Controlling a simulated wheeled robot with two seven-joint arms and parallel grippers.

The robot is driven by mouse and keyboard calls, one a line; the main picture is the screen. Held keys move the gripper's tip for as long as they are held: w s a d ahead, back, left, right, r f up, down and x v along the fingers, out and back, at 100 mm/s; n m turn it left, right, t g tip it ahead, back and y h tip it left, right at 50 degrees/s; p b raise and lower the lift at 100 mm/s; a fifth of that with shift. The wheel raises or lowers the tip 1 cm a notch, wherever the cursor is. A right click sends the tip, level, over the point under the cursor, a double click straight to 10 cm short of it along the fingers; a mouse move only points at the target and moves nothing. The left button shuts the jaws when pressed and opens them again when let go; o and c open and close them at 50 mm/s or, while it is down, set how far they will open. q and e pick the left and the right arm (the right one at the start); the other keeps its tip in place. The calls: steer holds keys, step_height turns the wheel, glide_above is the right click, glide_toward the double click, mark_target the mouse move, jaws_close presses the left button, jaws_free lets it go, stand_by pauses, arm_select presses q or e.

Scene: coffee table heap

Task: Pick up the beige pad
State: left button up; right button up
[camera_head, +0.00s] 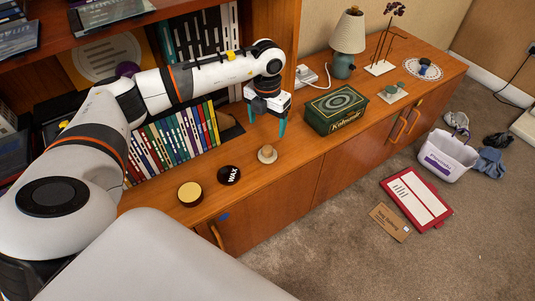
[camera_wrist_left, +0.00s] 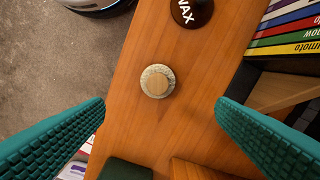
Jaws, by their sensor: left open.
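The beige pad (camera_head: 267,154) is a small round thing with a paler disc on top. It lies flat on the wooden cabinet top, right of the black WAX tin. In the left wrist view the pad (camera_wrist_left: 146,82) lies between and ahead of the two teal fingers, touching neither. My left gripper (camera_head: 267,124) points down, open and empty, above and a little behind the pad in the head view. It also shows in the left wrist view (camera_wrist_left: 160,108). My right gripper is not in view.
The black WAX tin (camera_head: 229,175) and a yellow-lidded round tin (camera_head: 190,193) stand left of the pad. A green box (camera_head: 336,110) stands to its right. Upright books (camera_head: 180,137) line the shelf behind. Bare wood surrounds the pad; the cabinet's front edge is close.

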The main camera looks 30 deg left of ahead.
arm_select(q)
glide_above(268, 148)
step_height(268, 148, down, 6)
steer(key=shift+a+r+b, duration=0.1)
steer(key=shift+b, duration=0.35)
step_height(268, 148, down, 5)
steer(key=shift+s+r+b, duration=0.1)
steer(key=shift+s+b, duration=0.05)
steer(key=shift+b, duration=0.4)
steer(key=shift+f, duration=0.5)
steer(key=c, duration=1.1)
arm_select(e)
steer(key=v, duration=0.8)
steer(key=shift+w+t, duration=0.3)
arm_select(q)
steer(key=shift+r, duration=0.15)
steer(key=shift+c, duration=0.2)
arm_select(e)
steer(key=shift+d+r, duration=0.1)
arm_select(q)
step_height(268, 148, up, 10)
steer(key=shift+f+p, duration=0.1)
steer(key=shift+p, duration=0.85)
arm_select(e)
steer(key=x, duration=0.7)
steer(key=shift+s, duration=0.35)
